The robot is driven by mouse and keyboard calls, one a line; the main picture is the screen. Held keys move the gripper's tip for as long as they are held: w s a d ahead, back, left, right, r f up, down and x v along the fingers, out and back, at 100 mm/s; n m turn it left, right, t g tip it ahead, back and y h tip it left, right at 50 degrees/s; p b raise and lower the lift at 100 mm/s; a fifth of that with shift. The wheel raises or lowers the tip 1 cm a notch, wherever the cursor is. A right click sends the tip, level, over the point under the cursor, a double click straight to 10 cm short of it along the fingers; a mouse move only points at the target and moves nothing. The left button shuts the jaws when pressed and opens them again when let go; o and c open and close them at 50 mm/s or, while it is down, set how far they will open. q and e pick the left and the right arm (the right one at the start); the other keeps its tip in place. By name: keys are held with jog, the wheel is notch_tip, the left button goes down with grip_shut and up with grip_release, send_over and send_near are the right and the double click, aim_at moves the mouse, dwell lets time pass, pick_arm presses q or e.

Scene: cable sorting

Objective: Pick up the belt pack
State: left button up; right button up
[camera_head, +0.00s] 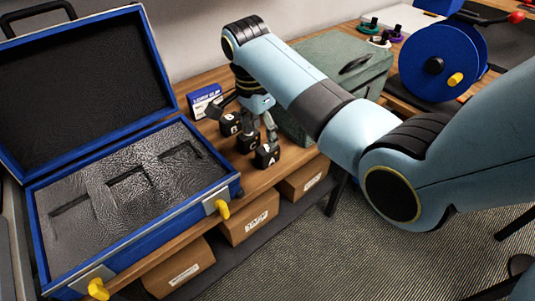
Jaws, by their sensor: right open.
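My right gripper (256,128) hangs down over the wooden table, between the blue case and the grey-green box. Its jaws are open, with the fingers spread downward. Small black blocks with white marks show at the finger ends, one at the left (230,123), one in the middle (247,143) and one at the right (266,156). I cannot tell whether any of these is the belt pack or part of the fingers, or whether they touch the table. My left gripper is not in view.
An open blue case (228,190) with dark slotted foam stands at left. A small blue-and-white sign (205,98) stands behind the gripper, and a grey-green box (335,50) stands right. A blue cable reel (437,60) is farther right. Labelled bins (250,218) sit below the table.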

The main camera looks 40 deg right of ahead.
aim_at(267, 147)
jog(key=f, duration=0.3)
jog(key=shift+d, duration=0.3)
jog(key=f, duration=0.1)
jog(key=d+f, duration=0.1)
jog(key=f, duration=0.3)
jog(key=shift+w+d, duration=0.25)
jog(key=shift+d, duration=0.05)
jog(key=shift+r, duration=0.1)
jog(key=shift+c, duration=0.4)
grip_shut()
